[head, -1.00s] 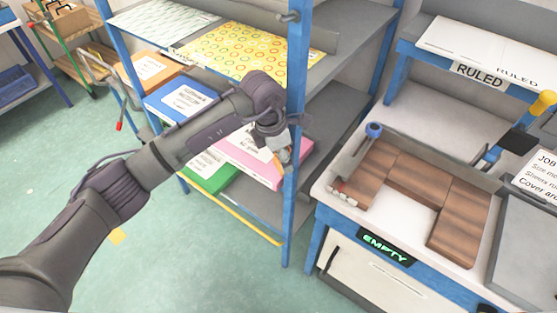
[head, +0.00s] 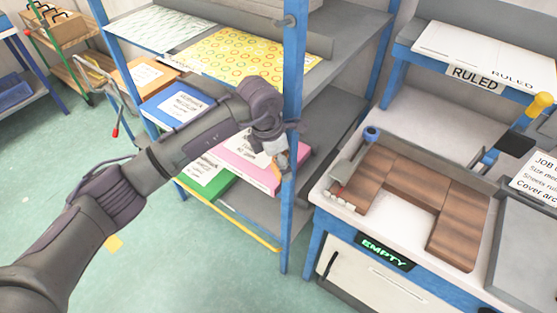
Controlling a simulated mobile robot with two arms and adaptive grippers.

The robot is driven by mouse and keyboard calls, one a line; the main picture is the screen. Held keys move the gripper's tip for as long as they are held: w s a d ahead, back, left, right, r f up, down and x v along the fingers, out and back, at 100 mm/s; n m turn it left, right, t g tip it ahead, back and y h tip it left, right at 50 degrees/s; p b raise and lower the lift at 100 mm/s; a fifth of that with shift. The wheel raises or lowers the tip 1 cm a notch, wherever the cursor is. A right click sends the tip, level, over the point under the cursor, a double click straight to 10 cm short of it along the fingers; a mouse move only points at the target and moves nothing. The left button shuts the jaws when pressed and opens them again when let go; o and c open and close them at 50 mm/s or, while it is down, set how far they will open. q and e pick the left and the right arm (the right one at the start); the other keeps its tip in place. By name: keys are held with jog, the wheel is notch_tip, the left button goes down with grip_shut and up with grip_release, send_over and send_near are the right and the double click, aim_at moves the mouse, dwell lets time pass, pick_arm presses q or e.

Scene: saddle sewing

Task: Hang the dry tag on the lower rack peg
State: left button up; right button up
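My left arm reaches in from the left, and its gripper (head: 280,158) is at the blue front post (head: 289,210) of the shelf rack. A small white and orange patch shows at the fingers; I cannot tell whether it is the dry tag. The fingers are too small and covered to tell whether they are open or shut. A grey peg (head: 289,20) sticks out high on the same post. The lower peg cannot be made out, and the gripper covers part of the post. My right gripper is not in view.
The rack holds patterned sheets (head: 245,55) and blue (head: 178,104), pink (head: 245,165) and green (head: 210,178) packs. To the right, a bench carries brown wooden blocks (head: 415,175) and an "EMPTY" sign (head: 385,251). Open green floor (head: 165,260) lies in front.

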pick_arm(q)
jog(key=shift+r, duration=0.1)
notch_tip(320, 180, up, 12)
jog(key=s+a, duration=0.1)
jog(key=a, duration=0.1)
jog(key=shift+f, duration=0.2)
dwell(0.3)
